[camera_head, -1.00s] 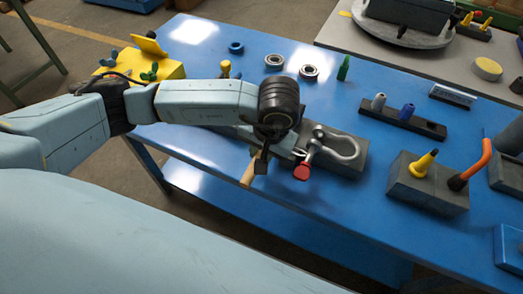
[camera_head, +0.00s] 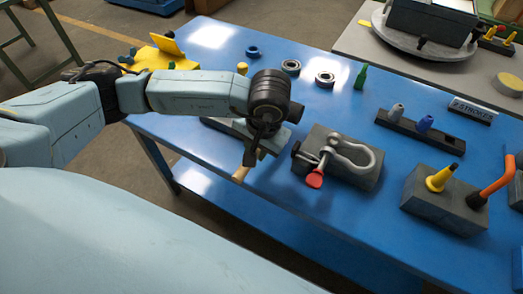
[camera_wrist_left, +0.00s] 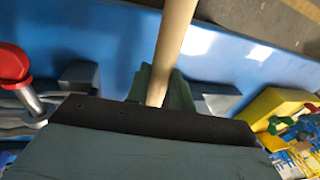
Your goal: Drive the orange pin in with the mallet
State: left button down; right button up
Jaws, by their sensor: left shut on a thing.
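My left gripper (camera_head: 254,150) is shut on a pale wooden handle (camera_head: 240,173), which looks like the mallet's; the handle also shows in the left wrist view (camera_wrist_left: 174,45). The mallet's head cannot be made out. A pin with a flat red-orange head (camera_head: 315,179) sits in a grey shackle (camera_head: 352,155) on a dark grey block (camera_head: 337,176), its head toward the bench's front edge. The gripper is to the left of this block, apart from it. The red head shows at the left of the wrist view (camera_wrist_left: 14,65). My right gripper is not in view.
A black rack (camera_head: 400,122), green bottle-like piece (camera_head: 361,77) and rings (camera_head: 325,78) stand behind. A grey plate (camera_head: 215,124) lies beneath my arm. The front middle of the blue bench is clear.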

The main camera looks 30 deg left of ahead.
pick_arm(q)
jog(key=shift+w+a, duration=0.1)
jog(key=shift+a, duration=0.4)
jog(key=d+p+v, duration=0.1)
jog(key=p+v, duration=0.3)
jog(key=v, duration=0.4)
jog(key=shift+w+d, duration=0.2)
jog(key=shift+d, duration=0.1)
jog(key=shift+r, duration=0.15)
